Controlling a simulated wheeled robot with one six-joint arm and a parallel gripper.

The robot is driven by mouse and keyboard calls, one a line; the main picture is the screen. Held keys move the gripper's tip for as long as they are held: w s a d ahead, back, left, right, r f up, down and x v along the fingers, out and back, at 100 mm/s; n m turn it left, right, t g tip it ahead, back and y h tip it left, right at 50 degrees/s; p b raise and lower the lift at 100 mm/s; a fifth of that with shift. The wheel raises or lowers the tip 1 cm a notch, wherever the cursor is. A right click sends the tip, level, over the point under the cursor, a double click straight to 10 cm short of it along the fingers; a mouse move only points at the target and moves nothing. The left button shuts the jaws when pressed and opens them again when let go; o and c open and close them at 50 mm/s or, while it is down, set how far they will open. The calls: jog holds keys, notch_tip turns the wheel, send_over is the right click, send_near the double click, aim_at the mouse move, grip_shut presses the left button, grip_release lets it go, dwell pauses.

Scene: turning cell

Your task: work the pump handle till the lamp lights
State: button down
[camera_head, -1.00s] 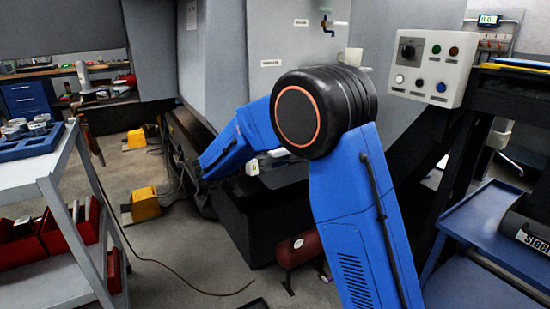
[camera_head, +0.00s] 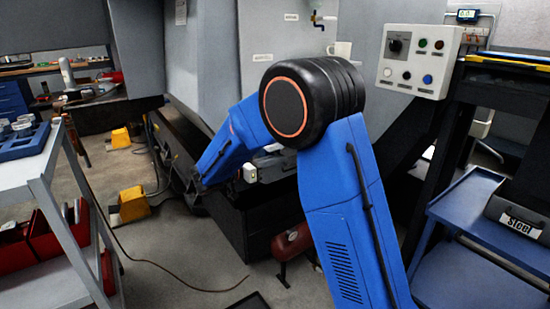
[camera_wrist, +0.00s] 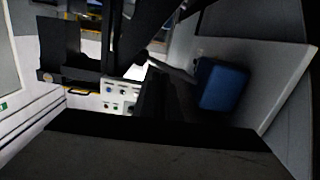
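I cannot pick out a pump handle in either view. The grey control panel (camera_head: 413,79) carries a black knob (camera_head: 396,45), a dark green round part (camera_head: 423,43), a red one (camera_head: 439,44), and white, black and blue buttons. I cannot tell which of these is the lamp, and none clearly glows. The panel also shows small in the wrist view (camera_wrist: 121,95). My blue arm bends over and reaches down to the left in front of the machine's dark base. I cannot make out the gripper's fingers in either view.
A dark red cylinder (camera_head: 291,242) lies low by the machine base. Yellow pedals (camera_head: 133,205) and a cable are on the floor. A grey cart (camera_head: 42,190) stands left. A blue shelf (camera_head: 470,210) with a steel-labelled bin (camera_head: 517,218) stands right. Floor between is mostly clear.

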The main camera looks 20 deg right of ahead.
jog(key=shift+s+f, duration=0.1)
jog(key=shift+f, duration=0.25)
dwell(0.4)
